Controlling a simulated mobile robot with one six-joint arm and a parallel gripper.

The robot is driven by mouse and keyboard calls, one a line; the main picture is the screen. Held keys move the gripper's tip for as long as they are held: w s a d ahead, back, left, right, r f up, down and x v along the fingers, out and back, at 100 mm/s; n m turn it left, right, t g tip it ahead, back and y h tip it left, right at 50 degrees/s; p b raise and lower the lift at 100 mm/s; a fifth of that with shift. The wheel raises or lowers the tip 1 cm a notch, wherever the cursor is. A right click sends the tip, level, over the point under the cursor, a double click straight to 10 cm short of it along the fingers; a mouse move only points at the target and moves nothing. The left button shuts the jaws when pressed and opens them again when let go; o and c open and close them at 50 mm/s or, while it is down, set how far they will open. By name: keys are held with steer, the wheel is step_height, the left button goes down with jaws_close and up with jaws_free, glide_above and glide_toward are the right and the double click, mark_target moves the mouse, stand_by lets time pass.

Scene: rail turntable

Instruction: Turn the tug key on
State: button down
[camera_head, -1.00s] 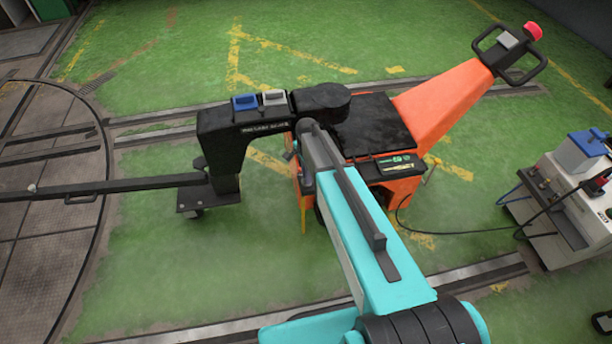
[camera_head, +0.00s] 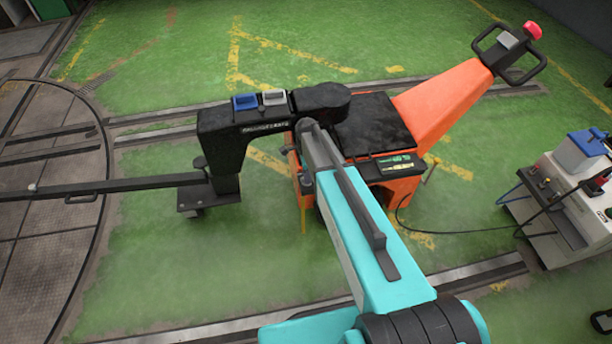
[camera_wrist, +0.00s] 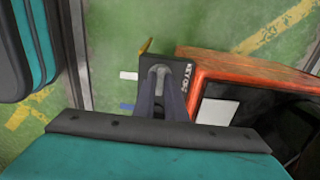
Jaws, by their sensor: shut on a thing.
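The orange tug (camera_head: 437,104) stands in the middle of the head view, with its tiller and red knob at the upper right. The wrist view shows the tug's orange body (camera_wrist: 250,68) and a black key panel (camera_wrist: 184,72) with white lettering that seems to read KEY OFF. My gripper (camera_wrist: 159,76) is at this panel, its fingers close together on the key (camera_wrist: 159,72), a small grey piece mostly hidden between the fingertips. I cannot tell the key's exact angle. In the head view my arm hides the panel and the key.
A black coupling arm (camera_head: 222,150) with a blue and a grey rocker on top joins the tug to a long bar over the turntable (camera_head: 45,240). A pale charger unit (camera_head: 565,215) stands at the right, its cable running to the tug. Rails cross the green floor.

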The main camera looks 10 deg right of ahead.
steer(key=c, duration=1.8)
jaws_free()
steer(key=shift+r, duration=0.15)
step_height(320, 180, up, 14)
steer(key=shift+f, duration=0.25)
